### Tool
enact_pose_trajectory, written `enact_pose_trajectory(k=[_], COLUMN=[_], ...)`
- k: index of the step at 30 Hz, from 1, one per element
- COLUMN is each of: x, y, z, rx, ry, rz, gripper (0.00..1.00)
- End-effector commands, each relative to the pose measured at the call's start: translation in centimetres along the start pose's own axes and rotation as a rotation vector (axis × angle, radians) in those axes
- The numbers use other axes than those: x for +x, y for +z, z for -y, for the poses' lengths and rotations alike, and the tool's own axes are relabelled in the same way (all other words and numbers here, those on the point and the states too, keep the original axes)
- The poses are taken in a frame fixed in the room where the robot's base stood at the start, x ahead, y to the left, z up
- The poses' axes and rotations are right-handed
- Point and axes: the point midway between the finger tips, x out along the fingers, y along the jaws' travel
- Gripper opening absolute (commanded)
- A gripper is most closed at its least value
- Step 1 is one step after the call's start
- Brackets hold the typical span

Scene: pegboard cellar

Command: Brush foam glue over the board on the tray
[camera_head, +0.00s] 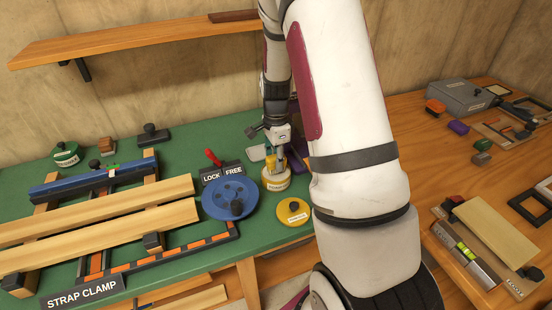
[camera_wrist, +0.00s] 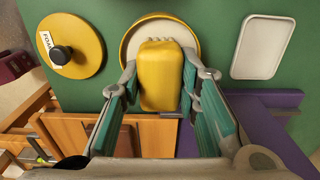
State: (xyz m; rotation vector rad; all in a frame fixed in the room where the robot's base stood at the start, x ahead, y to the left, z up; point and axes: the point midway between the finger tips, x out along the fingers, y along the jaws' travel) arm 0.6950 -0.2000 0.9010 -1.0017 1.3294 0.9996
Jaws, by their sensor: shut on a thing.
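My gripper (camera_head: 274,150) is low over the green bench, at a cream glue pot (camera_head: 276,184). In the wrist view my gripper (camera_wrist: 166,82) is shut on the yellow handle (camera_wrist: 160,85) of a brush. Pale bristles show at its far end, over or inside the open pot (camera_wrist: 133,38); their depth in it is hidden. The yellow pot lid (camera_head: 294,212), labelled and black-knobbed, lies apart beside the pot; it also shows in the wrist view (camera_wrist: 72,62). A pale board (camera_head: 497,232) lies on a holder on the right bench; I cannot tell whether this holder is the tray.
A white shallow tray (camera_wrist: 263,47) lies right of the pot in the wrist view. A blue wheel (camera_head: 225,200) and a strap clamp with planks (camera_head: 95,215) fill the bench to the left. A shelf (camera_head: 130,42) hangs above. Tools and boxes crowd the right bench.

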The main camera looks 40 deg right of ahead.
Motion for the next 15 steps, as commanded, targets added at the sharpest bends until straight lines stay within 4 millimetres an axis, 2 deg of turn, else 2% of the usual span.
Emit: enact_pose_trajectory(k=[15], x=[0.34], y=[0.01], z=[0.01], rx=[0.000], ry=[0.000], rz=[0.000], gripper=[0.07])
